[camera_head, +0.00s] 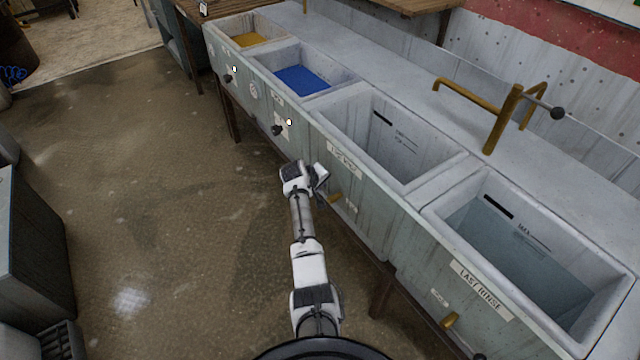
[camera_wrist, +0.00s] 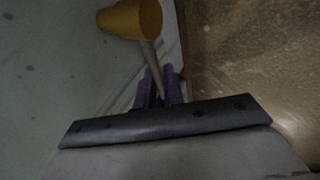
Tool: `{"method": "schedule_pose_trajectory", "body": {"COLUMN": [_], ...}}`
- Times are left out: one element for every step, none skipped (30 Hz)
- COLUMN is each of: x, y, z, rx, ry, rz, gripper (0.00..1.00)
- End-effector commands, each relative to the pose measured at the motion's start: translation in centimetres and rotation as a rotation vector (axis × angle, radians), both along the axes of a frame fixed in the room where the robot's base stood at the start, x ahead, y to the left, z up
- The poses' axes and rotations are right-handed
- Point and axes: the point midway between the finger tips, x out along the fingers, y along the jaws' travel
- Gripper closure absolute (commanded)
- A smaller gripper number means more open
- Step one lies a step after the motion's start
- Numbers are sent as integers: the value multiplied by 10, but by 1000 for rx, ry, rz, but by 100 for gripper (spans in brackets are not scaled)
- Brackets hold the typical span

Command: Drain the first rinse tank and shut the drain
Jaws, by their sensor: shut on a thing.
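The first rinse tank (camera_head: 385,140) is the third basin from the left in the head view, with a label (camera_head: 344,160) on its front. I make out no clear water surface in it. Its brass drain outlet (camera_head: 335,198) sits low on the front panel, right beside my gripper (camera_head: 320,182). In the wrist view the outlet (camera_wrist: 130,18) shows at the top, with a thin grey lever (camera_wrist: 152,58) running from it down between my fingers (camera_wrist: 158,88). My gripper is shut on this lever. The fingertips are partly hidden in the head view.
The last rinse tank (camera_head: 480,225) at the right holds water and has its own brass drain (camera_head: 449,320). Tanks of blue liquid (camera_head: 302,80) and yellow liquid (camera_head: 250,40) stand at the left. A brass faucet (camera_head: 503,118) stands behind. The floor (camera_head: 150,200) at left is open.

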Motion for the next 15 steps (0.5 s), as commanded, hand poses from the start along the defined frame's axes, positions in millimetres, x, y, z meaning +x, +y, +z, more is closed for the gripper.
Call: {"method": "schedule_pose_trajectory", "body": {"x": [1, 1, 1, 1, 1, 1, 1, 1, 1, 1, 0, 0, 0, 0, 0], "y": [-1, -1, -1, -1, -1, -1, -1, -1, -1, -1, -2, -2, -2, -2, -2], "z": [-1, -2, -3, -3, -3, -4, -4, -4, -5, -5, -5, -5, -5, -5, -5], "rx": [-12, -16, -23, -28, -30, -35, -37, -39, -42, -43, -44, -45, -45, -45, -45], "ry": [13, 21, 31, 37, 41, 46, 50, 52, 56, 58, 59, 60, 61, 61, 61], "rz": [-1, -1, -1, -2, -1, -1, -1, -1, -2, -2, -2, -1, -2, -2, -2], "gripper": [100, 100, 100, 100, 100, 100, 100, 100, 100, 100, 100, 100, 100, 100, 100]}}
